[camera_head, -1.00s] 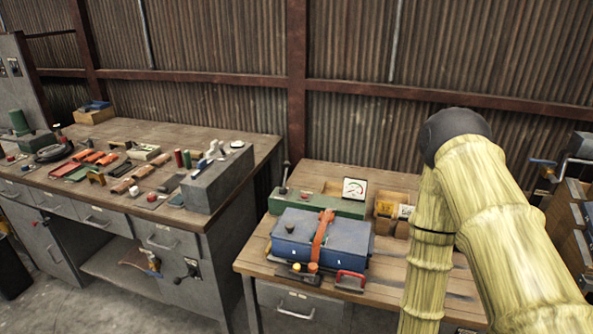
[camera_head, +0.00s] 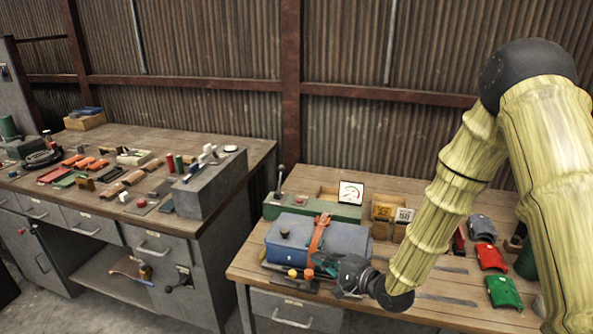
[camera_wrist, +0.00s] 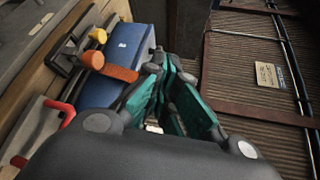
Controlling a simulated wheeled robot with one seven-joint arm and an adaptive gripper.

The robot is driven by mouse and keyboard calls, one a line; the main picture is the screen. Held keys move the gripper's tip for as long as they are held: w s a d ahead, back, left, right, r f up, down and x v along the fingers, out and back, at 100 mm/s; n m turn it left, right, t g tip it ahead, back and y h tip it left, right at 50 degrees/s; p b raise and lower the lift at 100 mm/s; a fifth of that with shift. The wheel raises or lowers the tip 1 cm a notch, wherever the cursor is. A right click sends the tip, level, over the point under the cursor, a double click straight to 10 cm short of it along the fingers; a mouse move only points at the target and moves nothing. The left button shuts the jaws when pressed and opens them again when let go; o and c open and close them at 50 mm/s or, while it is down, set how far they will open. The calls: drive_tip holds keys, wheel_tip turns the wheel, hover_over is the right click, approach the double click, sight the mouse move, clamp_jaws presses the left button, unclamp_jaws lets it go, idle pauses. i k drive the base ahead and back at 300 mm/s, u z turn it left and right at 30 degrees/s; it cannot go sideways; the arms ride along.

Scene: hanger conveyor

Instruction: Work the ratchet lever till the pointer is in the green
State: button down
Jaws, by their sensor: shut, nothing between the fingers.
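A green unit (camera_head: 330,210) stands at the back of the right bench. An upright lever with a dark knob (camera_head: 280,170) rises from its left end, and a white dial gauge (camera_head: 350,192) stands at its right. The pointer is too small to read. In front lies a blue case (camera_head: 285,232) with an orange strap (camera_head: 319,236) over it. A yellow knob (camera_wrist: 98,36) and an orange knob (camera_wrist: 92,60) sit at its front edge. My gripper (camera_head: 322,266) is shut and empty at the case's front right, near the strap. Its fingers (camera_wrist: 165,62) show in the wrist view.
Small boxes (camera_head: 392,210) stand right of the gauge. Red and green curved pieces (camera_head: 490,257) lie at the bench's right. A red handle (camera_wrist: 60,108) shows in the wrist view. A second bench (camera_head: 105,155) at left holds many parts. A corrugated wall closes the back.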

sight(280, 179)
drive_tip(key=i, duration=1.45)
drive_tip(key=u, duration=0.05)
